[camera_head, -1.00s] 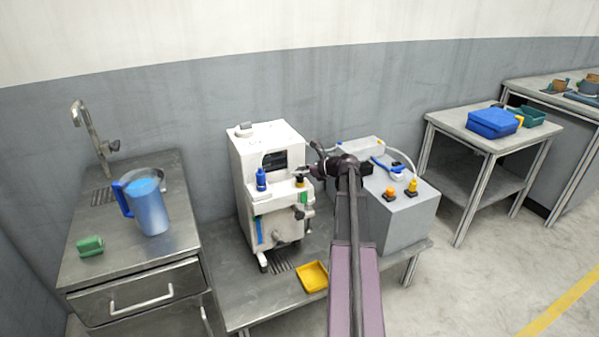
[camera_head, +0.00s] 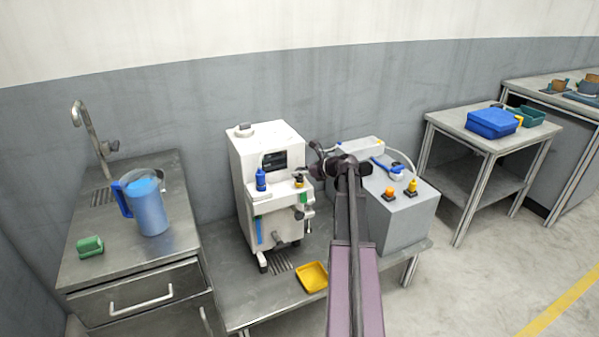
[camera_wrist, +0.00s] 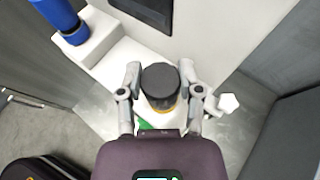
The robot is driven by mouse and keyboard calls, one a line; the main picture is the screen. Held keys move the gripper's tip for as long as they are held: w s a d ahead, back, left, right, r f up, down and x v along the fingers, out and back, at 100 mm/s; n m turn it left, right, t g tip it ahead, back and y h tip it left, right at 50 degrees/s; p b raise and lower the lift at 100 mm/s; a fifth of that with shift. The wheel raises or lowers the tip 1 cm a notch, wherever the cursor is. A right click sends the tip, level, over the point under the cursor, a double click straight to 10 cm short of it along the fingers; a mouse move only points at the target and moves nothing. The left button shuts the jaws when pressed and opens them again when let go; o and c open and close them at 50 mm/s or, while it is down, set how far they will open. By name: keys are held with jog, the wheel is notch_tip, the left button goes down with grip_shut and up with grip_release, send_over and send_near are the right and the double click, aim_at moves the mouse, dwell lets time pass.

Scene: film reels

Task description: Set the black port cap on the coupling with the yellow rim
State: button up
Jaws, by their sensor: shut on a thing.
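The black port cap (camera_wrist: 160,78) is a short dark cylinder between the two grey fingers of my gripper (camera_wrist: 160,72) in the wrist view. My gripper is shut on it. The yellow rim (camera_wrist: 167,108) of the coupling shows just below the cap's near edge, and the rest of the coupling is hidden under it. The cap appears in line over the rim; I cannot tell whether it is seated. In the head view, the cap (camera_head: 299,177) and the yellow rim (camera_head: 299,185) are small, on the front ledge of the white machine (camera_head: 262,150).
A blue bottle (camera_head: 261,180) stands on the same ledge to the left, clear of my fingers. The machine's dark screen (camera_head: 275,161) is behind. A yellow tray (camera_head: 312,277) lies on the bench below. A grey box (camera_head: 405,215) with orange and yellow knobs stands at right.

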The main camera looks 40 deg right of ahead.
jog(key=shift+f+b, duration=0.6)
dwell(0.7)
jog(key=o, duration=0.6)
jog(key=shift+s+d+r, duration=0.1)
jog(key=shift+s, duration=0.05)
jog(key=p+v, duration=0.4)
jog(key=v, duration=0.6)
jog(key=shift+s, duration=0.35)
dwell(0.6)
jog(key=shift+d, duration=0.15)
dwell(0.8)
